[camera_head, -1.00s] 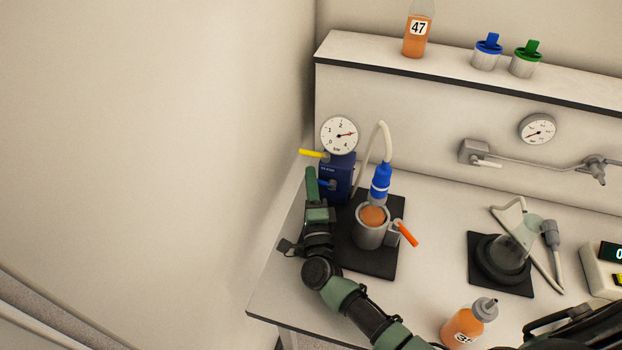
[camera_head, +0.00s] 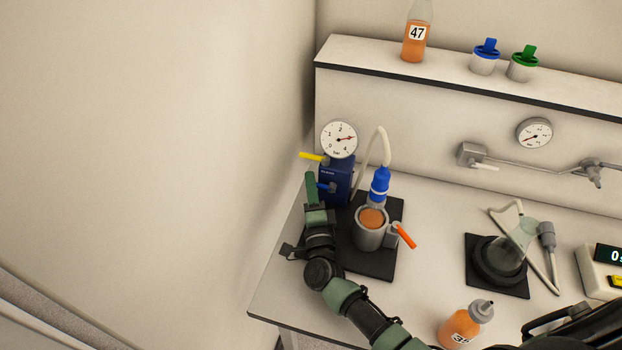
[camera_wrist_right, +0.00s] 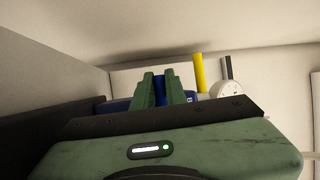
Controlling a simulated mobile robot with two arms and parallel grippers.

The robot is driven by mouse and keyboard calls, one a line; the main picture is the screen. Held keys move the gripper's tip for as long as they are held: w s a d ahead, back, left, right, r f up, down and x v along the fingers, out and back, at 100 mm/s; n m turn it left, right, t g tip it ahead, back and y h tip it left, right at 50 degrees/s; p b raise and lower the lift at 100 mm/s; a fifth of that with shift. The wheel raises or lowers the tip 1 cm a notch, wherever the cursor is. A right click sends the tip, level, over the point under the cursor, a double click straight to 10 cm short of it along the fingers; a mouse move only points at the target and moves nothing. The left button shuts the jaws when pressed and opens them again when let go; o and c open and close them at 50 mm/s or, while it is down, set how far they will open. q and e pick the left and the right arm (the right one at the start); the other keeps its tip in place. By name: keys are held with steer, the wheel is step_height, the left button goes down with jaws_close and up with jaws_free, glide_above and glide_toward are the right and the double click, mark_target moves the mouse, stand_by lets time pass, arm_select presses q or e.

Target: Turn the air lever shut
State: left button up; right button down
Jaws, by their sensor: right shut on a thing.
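A dark blue box (camera_head: 337,180) with a round bar gauge (camera_head: 339,140) on top stands at the back left of the table. A yellow lever (camera_head: 311,156) sticks out to the left near its top. A blue lever (camera_head: 327,187) sits lower on its front. My right gripper (camera_head: 312,187) is shut on the blue lever, at the left of the box. In the right wrist view, blue shows between the two green fingers (camera_wrist_right: 161,90), and the yellow lever (camera_wrist_right: 199,73) stands to their right. The gauge's red needle points right, between 2 and 4.
A metal cup (camera_head: 370,232) with orange juice and an orange handle stands on a black mat, under a blue hose fitting (camera_head: 379,186). A juice bottle (camera_head: 462,325) stands near the front. A flask (camera_head: 505,255) is at the right. The wall is close on the left.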

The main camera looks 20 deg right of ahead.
steer(key=shift+w+d+r, duration=0.1)
steer(key=shift+w+r, duration=0.05)
steer(key=shift+r, duration=0.2)
steer(key=c, duration=1.5)
jaws_free()
steer(key=shift+o, duration=0.2)
steer(key=shift+w+f, duration=0.1)
steer(key=shift+f, duration=0.2)
